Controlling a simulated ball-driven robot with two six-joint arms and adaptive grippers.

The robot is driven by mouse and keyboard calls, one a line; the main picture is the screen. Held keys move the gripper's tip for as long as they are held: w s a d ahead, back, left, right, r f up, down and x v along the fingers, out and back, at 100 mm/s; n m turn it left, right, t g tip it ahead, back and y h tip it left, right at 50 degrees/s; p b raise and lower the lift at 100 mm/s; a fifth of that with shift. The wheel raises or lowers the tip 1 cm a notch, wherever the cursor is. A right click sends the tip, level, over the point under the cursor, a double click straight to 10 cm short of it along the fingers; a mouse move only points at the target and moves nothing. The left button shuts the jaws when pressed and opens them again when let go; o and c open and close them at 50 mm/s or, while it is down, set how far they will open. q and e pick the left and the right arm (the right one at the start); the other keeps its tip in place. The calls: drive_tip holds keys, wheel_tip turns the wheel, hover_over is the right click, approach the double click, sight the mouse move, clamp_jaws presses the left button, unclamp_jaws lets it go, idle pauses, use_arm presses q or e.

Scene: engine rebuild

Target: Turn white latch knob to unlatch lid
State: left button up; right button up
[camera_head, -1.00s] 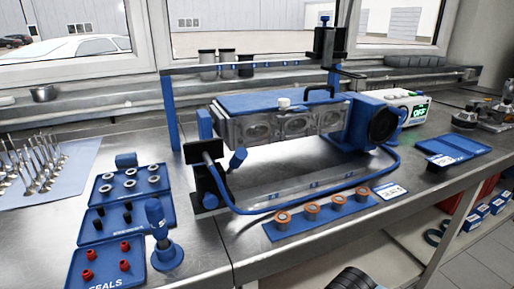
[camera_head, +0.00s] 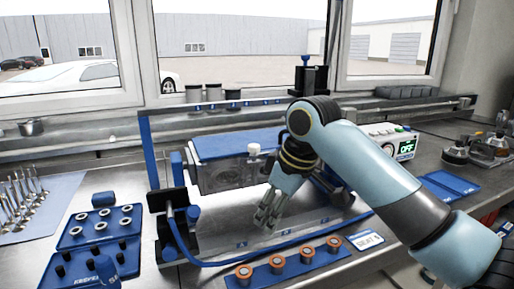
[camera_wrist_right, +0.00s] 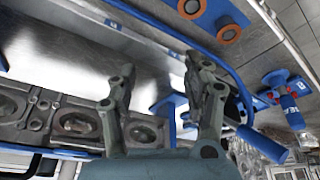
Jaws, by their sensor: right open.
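The white latch knob (camera_head: 254,149) sits on the front top edge of the blue lid (camera_head: 222,144), which lies closed over the grey engine block (camera_head: 225,173). My right gripper (camera_head: 263,222) hangs in front of the block, below and slightly right of the knob, apart from it. Its fingers point down and are open and empty. My right arm hides the right part of the block and lid. In the right wrist view my open fingers (camera_wrist_right: 165,90) show beside the block (camera_wrist_right: 70,122); the knob does not show there. My left gripper is not in view.
A blue strip with several copper-coloured rings (camera_head: 290,265) lies in front of the block. A blue hose (camera_head: 300,243) runs along the fixture's front. Blue trays of seals (camera_head: 75,240) stand at left. A device with a green display (camera_head: 405,148) stands behind my arm.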

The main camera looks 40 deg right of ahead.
sight(255, 145)
drive_tip(key=w+d+r+n+y, duration=0.1)
drive_tip(key=w+d+r, duration=0.3)
drive_tip(key=r, duration=0.6)
drive_tip(key=w+d+r+n, duration=0.1)
drive_tip(key=w+d+r, duration=0.3)
drive_tip(key=r, duration=0.6)
drive_tip(key=x, duration=0.3)
drive_tip(key=w+a+p+x, duration=0.1)
drive_tip(key=x, duration=0.7)
drive_tip(key=shift+w+a+r, duration=0.2)
drive_tip(key=shift+w+a, duration=0.15)
drive_tip(key=shift+c, duration=0.3)
